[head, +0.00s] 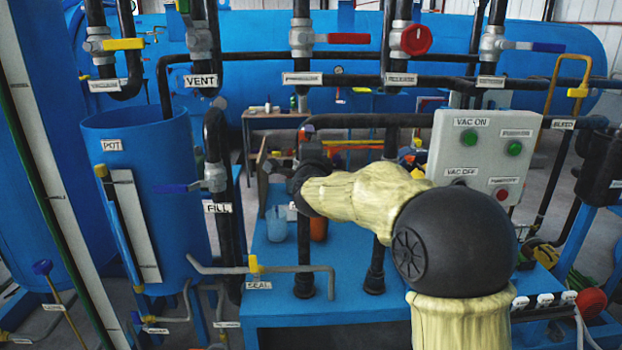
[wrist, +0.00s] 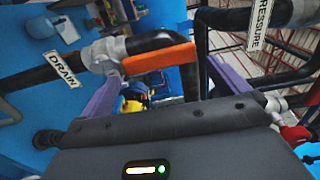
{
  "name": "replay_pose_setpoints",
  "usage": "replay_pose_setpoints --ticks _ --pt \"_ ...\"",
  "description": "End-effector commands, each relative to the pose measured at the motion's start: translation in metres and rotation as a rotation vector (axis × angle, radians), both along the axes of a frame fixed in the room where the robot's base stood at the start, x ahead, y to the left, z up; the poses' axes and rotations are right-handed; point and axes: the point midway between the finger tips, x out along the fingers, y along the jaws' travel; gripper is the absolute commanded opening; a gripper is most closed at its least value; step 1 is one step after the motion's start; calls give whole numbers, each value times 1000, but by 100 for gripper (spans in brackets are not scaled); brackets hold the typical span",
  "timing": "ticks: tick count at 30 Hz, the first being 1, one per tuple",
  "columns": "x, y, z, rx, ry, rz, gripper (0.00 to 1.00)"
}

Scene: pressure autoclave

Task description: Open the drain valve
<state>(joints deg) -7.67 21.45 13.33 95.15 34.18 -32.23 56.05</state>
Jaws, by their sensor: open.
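The drain valve shows in the wrist view as a grey metal body (wrist: 100,52) on a black pipe, beside a label reading DRAIN (wrist: 61,68). Its orange lever handle (wrist: 158,59) lies across the gap between the purple fingers of my gripper (wrist: 165,72). The fingers are apart, one towards each end of the handle; I cannot tell whether either touches it. In the head view my gripper (head: 308,178) is a dark shape beyond my pale-sleeved arm, at the black pipework above the blue bench. The drain handle is not clearly visible there.
A grey control box (head: 484,150) stands right of my arm. The blue pot (head: 140,190) and fill valve (head: 215,178) are to the left. Vertical black pipes (head: 304,255) rise from the blue bench (head: 350,312). A pressure-labelled pipe (wrist: 262,22) is close in the wrist view.

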Motion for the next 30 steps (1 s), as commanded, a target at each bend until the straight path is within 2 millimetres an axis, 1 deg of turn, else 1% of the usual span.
replay_pose_setpoints --ticks 1,3,18,21,24,30 --pt "-11 -1 0 0 -2 0 100" --pt "-24 -1 -1 -1 -1 0 100" --pt "-115 -5 0 2 -1 0 100" --pt "-127 -6 0 2 0 0 100" --pt "-133 -6 0 2 0 0 100" --pt "-135 -6 -1 3 1 0 100"
